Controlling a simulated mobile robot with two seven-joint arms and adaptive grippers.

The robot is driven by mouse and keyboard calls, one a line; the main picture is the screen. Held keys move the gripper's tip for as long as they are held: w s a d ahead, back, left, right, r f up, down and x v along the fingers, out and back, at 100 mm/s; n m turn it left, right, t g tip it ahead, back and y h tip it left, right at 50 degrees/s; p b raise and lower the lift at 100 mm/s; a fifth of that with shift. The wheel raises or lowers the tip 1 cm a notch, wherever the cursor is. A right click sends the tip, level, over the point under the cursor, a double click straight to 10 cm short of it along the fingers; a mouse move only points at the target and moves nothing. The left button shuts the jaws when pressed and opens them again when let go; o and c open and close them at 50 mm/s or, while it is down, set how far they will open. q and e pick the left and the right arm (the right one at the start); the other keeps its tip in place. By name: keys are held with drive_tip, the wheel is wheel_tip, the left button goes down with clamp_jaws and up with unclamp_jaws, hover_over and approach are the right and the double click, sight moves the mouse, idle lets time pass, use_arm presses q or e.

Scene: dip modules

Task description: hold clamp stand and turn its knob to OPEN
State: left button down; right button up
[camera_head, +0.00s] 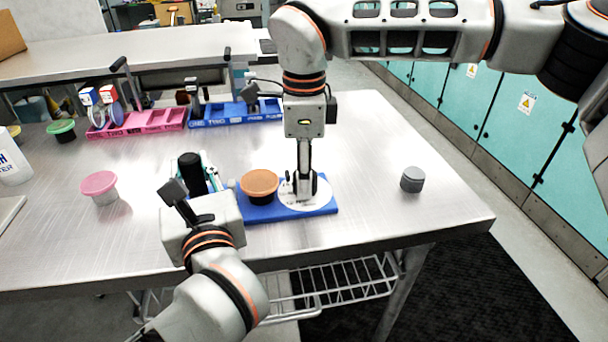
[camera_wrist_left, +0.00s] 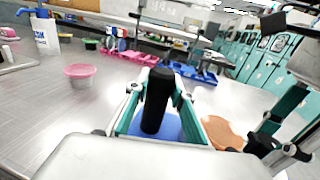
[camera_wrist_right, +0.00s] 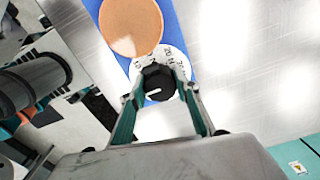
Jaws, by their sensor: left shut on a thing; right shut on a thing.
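The clamp stand has a blue base (camera_head: 262,213) that lies on the metal table. A black post (camera_wrist_left: 155,100) rises at its left end, and my left gripper (camera_head: 190,180) is shut on this post. A black knob (camera_wrist_right: 158,82) with a white pointer line sits on a white printed dial (camera_wrist_right: 176,56) at the base's right end. My right gripper (camera_head: 305,186) comes from above and is shut on the knob. An orange-lidded black cup (camera_head: 259,186) stands on the base between post and dial. The dial's lettering is partly hidden and too small to read surely.
A grey cylinder (camera_head: 412,180) stands to the right on the table. A pink-lidded cup (camera_head: 100,187) stands to the left. Pink (camera_head: 135,122) and blue (camera_head: 235,111) trays with tools lie at the back. The table's front edge is close to the stand.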

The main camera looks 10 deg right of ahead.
drive_tip(key=o, duration=0.8)
drive_tip(key=shift+o, duration=0.2)
drive_tip(key=shift+r, duration=0.1)
wheel_tip(320, 180, up, 12)
use_arm(q)
drive_tip(key=c, duration=1.6)
unclamp_jaws()
